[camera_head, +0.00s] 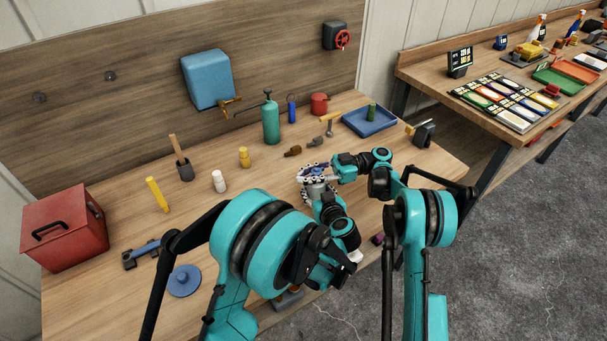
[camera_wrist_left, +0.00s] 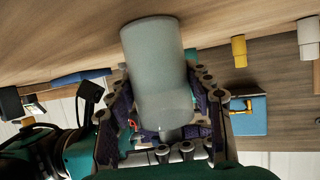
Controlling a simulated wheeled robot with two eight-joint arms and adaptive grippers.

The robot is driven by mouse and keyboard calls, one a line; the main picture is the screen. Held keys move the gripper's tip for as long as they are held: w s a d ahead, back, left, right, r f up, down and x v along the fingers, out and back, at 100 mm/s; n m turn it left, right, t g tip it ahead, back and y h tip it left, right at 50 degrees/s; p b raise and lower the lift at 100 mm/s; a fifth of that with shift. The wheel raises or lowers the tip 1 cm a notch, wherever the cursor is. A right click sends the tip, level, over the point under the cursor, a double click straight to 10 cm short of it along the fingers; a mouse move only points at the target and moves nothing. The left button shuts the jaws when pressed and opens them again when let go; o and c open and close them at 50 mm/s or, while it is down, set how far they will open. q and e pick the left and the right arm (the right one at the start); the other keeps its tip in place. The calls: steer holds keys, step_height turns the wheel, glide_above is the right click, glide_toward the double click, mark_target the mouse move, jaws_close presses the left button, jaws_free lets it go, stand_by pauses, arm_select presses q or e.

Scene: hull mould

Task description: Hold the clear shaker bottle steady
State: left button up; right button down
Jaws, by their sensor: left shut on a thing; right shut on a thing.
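The clear shaker bottle (camera_wrist_left: 160,72) looks pale grey and fills the middle of the left wrist view, which sees it upside down. My left gripper (camera_wrist_left: 162,98) is shut around it, with a jointed finger on each side. In the head view the left gripper (camera_head: 318,190) is at the bench's right part, and the bottle is mostly hidden there by fingers. I cannot tell whether the bottle touches the bench.
Behind the grippers stand a green pump bottle (camera_head: 271,122), a blue tray (camera_head: 369,121) and small tools. A red toolbox (camera_head: 65,228) is at the left, and a blue disc (camera_head: 184,281) lies near the front.

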steer(key=shift+s+n+g, duration=0.1)
steer(key=shift+n+g, duration=0.3)
steer(key=shift+g, duration=0.2)
steer(key=shift+h, duration=0.3)
steer(key=c, duration=1.3)
jaws_free()
steer(key=shift+s, duration=0.1)
step_height(320, 180, up, 10)
